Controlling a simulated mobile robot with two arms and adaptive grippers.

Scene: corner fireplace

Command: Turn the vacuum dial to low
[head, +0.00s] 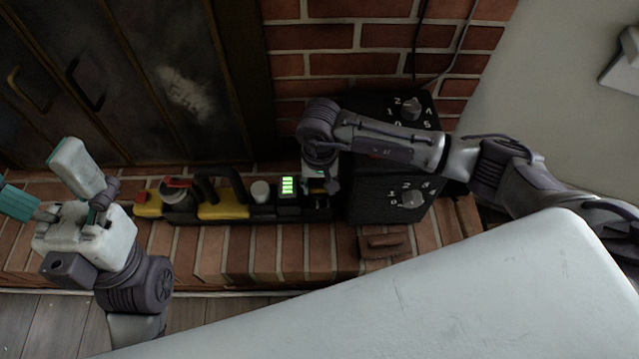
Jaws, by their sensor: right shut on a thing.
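The vacuum (222,211) is a long black and yellow device lying along the brick hearth, with a black handle, a white knob and a lit green display (288,187). My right gripper (321,184) points down at its right end, just right of the display. It is shut on a small part there, which looks like the vacuum dial; the fingers hide it, so its setting cannot be read. My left gripper (47,186) is open and empty at the left, with its fingers apart, clear of the vacuum.
Two black boxes with numbered dials, an upper one (411,108) and a lower one (411,199), stand right of the vacuum near the brick wall. A brown block (384,246) lies on the hearth before them. Dark metal doors (150,80) are behind the hearth.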

